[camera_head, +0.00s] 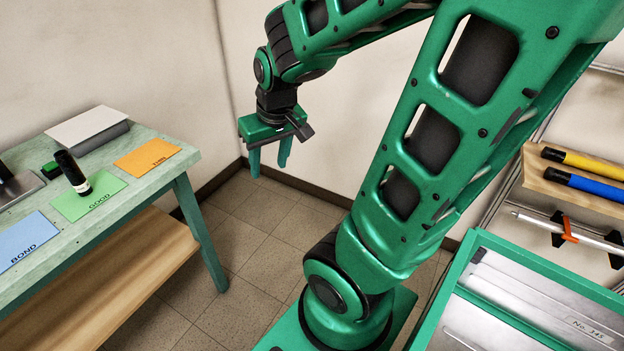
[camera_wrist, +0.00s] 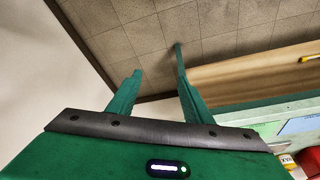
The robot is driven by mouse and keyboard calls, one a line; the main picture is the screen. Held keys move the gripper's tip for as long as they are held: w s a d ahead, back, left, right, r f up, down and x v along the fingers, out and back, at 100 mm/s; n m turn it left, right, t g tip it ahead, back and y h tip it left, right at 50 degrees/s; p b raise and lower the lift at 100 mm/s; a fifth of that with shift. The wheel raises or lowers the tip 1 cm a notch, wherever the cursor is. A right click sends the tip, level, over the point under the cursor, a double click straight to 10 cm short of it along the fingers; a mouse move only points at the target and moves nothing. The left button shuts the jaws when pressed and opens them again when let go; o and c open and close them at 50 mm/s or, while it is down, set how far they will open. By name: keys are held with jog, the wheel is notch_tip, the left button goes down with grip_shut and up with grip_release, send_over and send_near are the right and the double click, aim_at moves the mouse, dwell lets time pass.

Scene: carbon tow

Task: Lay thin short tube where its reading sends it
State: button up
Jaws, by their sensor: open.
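No reading is legible.
The green bench (camera_head: 172,168) also holds a grey-white box (camera_head: 88,126), a small green block (camera_head: 50,170) and a dark device on a metal plate (camera_head: 20,188). A rack at right holds yellow (camera_head: 590,165) and blue (camera_head: 590,187) tubes. A green-edged metal tray (camera_head: 500,310) is below. Floor near my gripper is clear.

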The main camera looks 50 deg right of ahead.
jog(key=s+r+m+g+y, duration=0.1)
jog(key=s+r+m+g, duration=0.1)
jog(key=s, duration=1.2)
jog(key=shift+m+g, duration=0.5)
jog(key=shift+g, duration=0.2)
jog(key=shift+w+r, duration=0.1)
